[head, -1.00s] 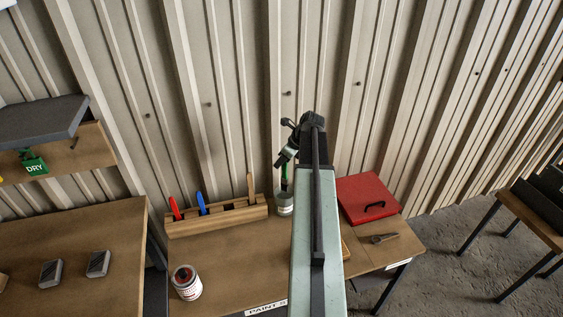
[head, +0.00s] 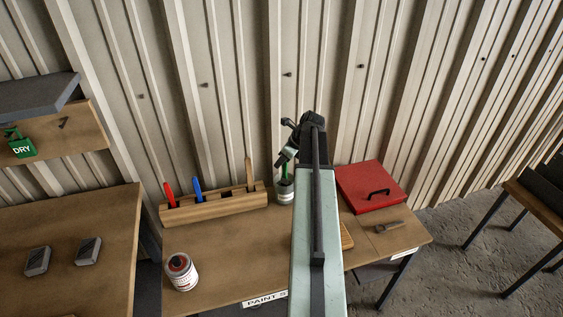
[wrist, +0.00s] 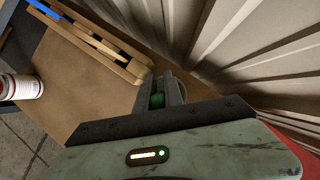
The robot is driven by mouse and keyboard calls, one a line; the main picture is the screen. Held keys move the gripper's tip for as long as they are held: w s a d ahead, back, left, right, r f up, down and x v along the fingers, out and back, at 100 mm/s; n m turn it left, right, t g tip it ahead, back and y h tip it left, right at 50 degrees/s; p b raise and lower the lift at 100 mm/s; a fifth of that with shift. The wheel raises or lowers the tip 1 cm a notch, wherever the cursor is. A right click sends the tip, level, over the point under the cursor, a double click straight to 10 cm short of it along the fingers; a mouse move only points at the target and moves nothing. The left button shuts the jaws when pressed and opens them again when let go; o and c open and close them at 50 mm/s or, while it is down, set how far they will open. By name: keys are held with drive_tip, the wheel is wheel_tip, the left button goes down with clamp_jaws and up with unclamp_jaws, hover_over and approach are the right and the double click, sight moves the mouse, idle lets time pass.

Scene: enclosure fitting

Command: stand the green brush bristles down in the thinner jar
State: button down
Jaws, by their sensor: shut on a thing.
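My gripper (head: 287,158) is shut on the green brush (head: 285,173), which hangs roughly upright below the jaws. The thinner jar (head: 286,192), a small grey jar with a pale label, stands on the bench right of the wooden rack. The brush's lower end meets the jar's mouth and seems to be inside it; its bristles are hidden. In the wrist view a green part of the brush (wrist: 157,99) shows between the grey fingers (wrist: 166,92). I cannot make out the jar clearly there.
The wooden rack (head: 215,207) holds a red, a blue and a tan handle. A paint tin (head: 181,272) stands at the front left. A red box (head: 371,187) and a small tool (head: 389,227) lie right of my arm. The corrugated wall is close behind.

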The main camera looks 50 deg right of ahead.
drive_tip(key=c, duration=1.4)
unclamp_jaws()
drive_tip(key=shift+o, duration=0.2)
drive_tip(key=shift+r, duration=0.15)
drive_tip(key=p+v, duration=0.6)
drive_tip(key=v, duration=0.1)
drive_tip(key=shift+s+r+p, duration=0.2)
drive_tip(key=shift+r+p, duration=0.05)
drive_tip(key=shift+p, duration=0.15)
drive_tip(key=shift+d, duration=0.1)
drive_tip(key=shift+s, duration=0.1)
